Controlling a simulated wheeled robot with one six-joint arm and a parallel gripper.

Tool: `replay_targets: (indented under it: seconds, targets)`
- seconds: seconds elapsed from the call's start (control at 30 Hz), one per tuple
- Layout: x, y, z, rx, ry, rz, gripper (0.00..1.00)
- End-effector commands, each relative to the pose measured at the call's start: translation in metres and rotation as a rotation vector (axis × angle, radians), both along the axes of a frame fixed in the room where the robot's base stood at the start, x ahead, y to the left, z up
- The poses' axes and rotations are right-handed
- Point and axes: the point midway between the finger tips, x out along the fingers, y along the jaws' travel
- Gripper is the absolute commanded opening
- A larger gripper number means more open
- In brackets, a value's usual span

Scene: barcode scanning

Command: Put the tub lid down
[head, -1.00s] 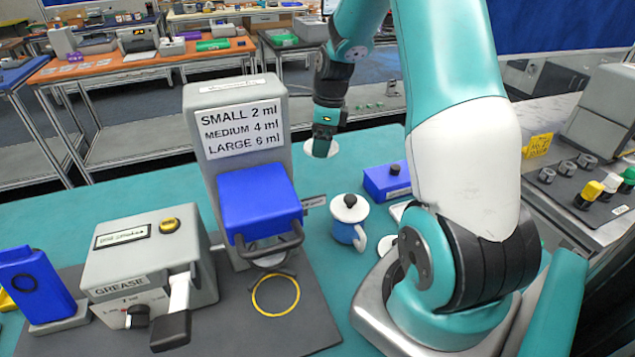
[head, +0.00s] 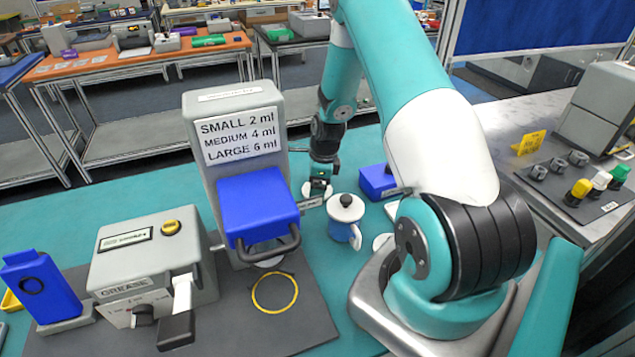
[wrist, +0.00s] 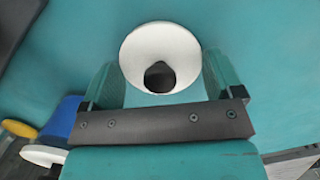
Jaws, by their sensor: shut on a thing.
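My gripper (head: 318,181) points down behind the dispenser. It is shut on the tub lid (wrist: 137,50), a white disc with a dark knob between my fingers in the wrist view. In the head view a white part of the lid (head: 309,189) shows under my gripper, low over the teal table (head: 345,277). I cannot tell whether the lid touches the table. My fingers also show in the wrist view (wrist: 163,82), one on each side of the knob.
A blue pot (head: 341,232) with a white, black-knobbed top stands in front of my gripper. A blue box (head: 377,183) is to its right. The grey dispenser (head: 200,172) with a blue block stands to the left. Bare teal table surrounds the lid in the wrist view.

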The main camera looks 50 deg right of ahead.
Motion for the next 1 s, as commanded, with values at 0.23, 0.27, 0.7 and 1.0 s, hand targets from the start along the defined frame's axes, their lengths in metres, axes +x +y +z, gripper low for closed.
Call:
replay_targets:
  seconds: [0.23,0.27,0.7,1.0]
  targets:
    - [0.000,0.000,-0.003,0.000,0.000,0.000,1.00]
    - [0.000,0.000,-0.003,0.000,0.000,0.000,1.00]
    - [-0.002,-0.003,0.023,-0.002,-0.005,-0.001,1.00]
    - [-0.009,-0.009,0.087,-0.003,-0.006,0.000,1.00]
